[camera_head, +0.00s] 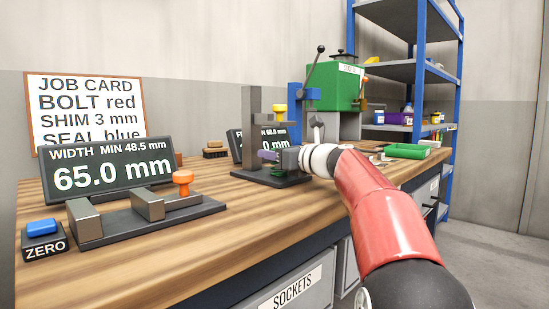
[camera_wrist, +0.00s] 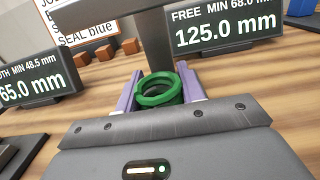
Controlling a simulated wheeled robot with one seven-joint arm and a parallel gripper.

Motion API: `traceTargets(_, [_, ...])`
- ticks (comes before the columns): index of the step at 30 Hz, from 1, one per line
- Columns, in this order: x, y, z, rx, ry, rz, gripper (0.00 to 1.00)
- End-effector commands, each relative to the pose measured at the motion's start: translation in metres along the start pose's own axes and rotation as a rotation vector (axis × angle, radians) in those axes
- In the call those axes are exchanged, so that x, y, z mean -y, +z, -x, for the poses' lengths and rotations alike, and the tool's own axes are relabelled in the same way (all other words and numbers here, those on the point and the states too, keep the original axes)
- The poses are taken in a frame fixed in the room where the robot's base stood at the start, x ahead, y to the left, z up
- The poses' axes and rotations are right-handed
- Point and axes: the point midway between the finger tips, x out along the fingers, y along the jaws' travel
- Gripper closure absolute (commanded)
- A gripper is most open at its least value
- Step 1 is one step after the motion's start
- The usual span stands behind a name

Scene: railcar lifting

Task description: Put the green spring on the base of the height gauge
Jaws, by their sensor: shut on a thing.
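My gripper (camera_wrist: 160,90) is shut on the green spring (camera_wrist: 158,86), which sits between its two purple fingers in the wrist view. In the head view my gripper (camera_head: 268,156) is low over the dark base (camera_head: 262,177) of the height gauge, in front of its grey column (camera_head: 251,112). The column also shows in the wrist view (camera_wrist: 155,42), just beyond the spring. The spring is not clearly visible in the head view. Whether it touches the base cannot be told. The gauge's display (camera_wrist: 224,27) reads 125.0 mm.
A width gauge (camera_head: 150,215) with an orange knob and a 65.0 mm display (camera_head: 108,165) stands at left, beside a blue ZERO button (camera_head: 42,227). A green machine (camera_head: 335,86) and a green tray (camera_head: 408,151) are farther back. The front of the wooden bench (camera_head: 200,250) is clear.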

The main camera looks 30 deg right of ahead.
Motion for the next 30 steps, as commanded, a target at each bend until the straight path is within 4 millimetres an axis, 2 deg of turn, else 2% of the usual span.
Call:
traceTargets(9, [-0.001,-0.002,0.0,0.002,0.0,0.002,0.93])
traceTargets(10, [0.0,-0.001,0.0,0.001,0.0,0.002,0.58])
traceTargets(14, [0.0,-0.001,0.0,0.001,0.0,0.002,0.41])
traceTargets(24, [0.0,0.003,0.0,0.001,0.0,0.002,0.4])
traceTargets(26, [0.0,0.002,0.006,0.0,-0.002,0.002,0.4])
traceTargets(30, [0.001,0.001,0.029,0.0,-0.005,0.004,0.4])
